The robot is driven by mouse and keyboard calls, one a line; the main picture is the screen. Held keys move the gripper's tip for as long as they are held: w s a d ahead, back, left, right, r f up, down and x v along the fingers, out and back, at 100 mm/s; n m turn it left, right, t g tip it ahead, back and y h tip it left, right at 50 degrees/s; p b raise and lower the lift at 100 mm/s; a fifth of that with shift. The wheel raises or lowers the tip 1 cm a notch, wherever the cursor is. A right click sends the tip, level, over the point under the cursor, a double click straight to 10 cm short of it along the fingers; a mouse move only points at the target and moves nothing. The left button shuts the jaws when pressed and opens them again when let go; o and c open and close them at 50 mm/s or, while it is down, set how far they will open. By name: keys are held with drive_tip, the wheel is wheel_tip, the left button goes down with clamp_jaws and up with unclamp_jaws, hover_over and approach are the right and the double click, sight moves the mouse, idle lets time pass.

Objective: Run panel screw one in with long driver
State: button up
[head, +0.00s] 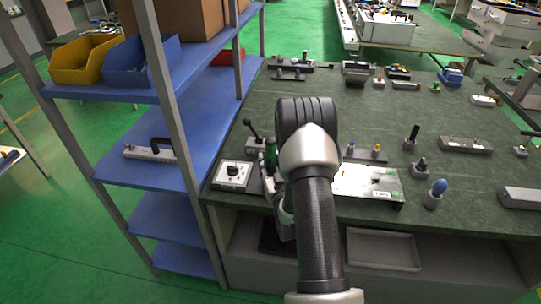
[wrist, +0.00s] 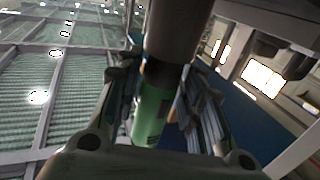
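My gripper (wrist: 158,84) has its fingers on both sides of a green cylinder with dark printing, which looks like a driver handle (wrist: 150,118). A thick dark cylinder runs up from it in the wrist view. In the head view, a green upright piece (head: 270,154) shows just left of my arm, by the bench's left end; my gripper is mostly hidden behind my arm there. A pale panel box (head: 370,184) with a small label lies right of my arm. Its screws are too small to tell apart, and I cannot see the driver tip.
A grey box with a black knob (head: 233,174) sits at the bench's left front corner. A blue shelf rack (head: 165,85) with a yellow bin (head: 86,60) and a blue bin (head: 140,62) stands close on the left. Several tools in holders cover the green bench top (head: 320,86).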

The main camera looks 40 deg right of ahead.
clamp_jaws()
drive_tip(key=shift+w+r, duration=0.1)
drive_tip(key=shift+r, duration=0.05)
idle(0.4)
